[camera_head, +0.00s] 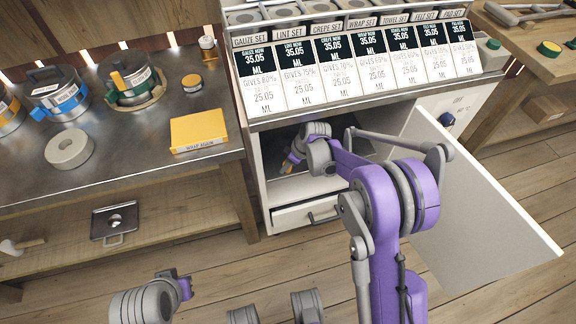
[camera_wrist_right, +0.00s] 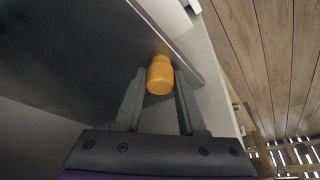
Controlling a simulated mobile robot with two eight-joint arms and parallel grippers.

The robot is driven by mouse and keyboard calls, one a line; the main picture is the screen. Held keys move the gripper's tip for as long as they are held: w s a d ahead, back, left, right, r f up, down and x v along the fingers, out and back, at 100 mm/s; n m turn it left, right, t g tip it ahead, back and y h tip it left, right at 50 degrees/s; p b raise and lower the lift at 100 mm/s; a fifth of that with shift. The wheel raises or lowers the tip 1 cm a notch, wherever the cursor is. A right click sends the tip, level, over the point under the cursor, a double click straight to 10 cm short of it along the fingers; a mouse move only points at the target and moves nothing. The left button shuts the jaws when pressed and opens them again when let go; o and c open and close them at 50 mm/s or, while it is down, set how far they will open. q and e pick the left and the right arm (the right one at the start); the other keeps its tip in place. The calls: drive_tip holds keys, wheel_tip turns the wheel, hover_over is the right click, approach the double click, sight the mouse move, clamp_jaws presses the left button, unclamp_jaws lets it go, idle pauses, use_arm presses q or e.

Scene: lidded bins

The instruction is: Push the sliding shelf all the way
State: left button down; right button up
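The white cabinet (camera_head: 256,170) stands open, with its door (camera_head: 480,215) swung out to the right. A dark grey flat surface inside, which looks like the sliding shelf (camera_wrist_right: 75,70), fills much of the right wrist view; how far it is pushed in is unclear. My right gripper (camera_head: 289,165) is inside the cabinet opening. In the wrist view its fingers (camera_wrist_right: 160,85) close around a small orange bottle (camera_wrist_right: 160,73) by the dark surface. Whether the bottle touches that surface is unclear.
A drawer (camera_head: 290,216) with a handle sits low in the cabinet. Price cards (camera_head: 345,75) line the counter above. A metal table (camera_head: 110,165) at left holds tins, a tape roll (camera_head: 70,149) and a yellow box (camera_head: 199,131). Wooden floor (camera_head: 240,265) is open in front.

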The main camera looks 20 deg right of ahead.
drive_tip(key=o, duration=0.4)
drive_tip(key=shift+r, duration=0.25)
drive_tip(key=s+d+p, duration=0.1)
drive_tip(key=s+d, duration=0.7)
drive_tip(key=d, duration=0.1)
drive_tip(key=shift+s+r, duration=0.3)
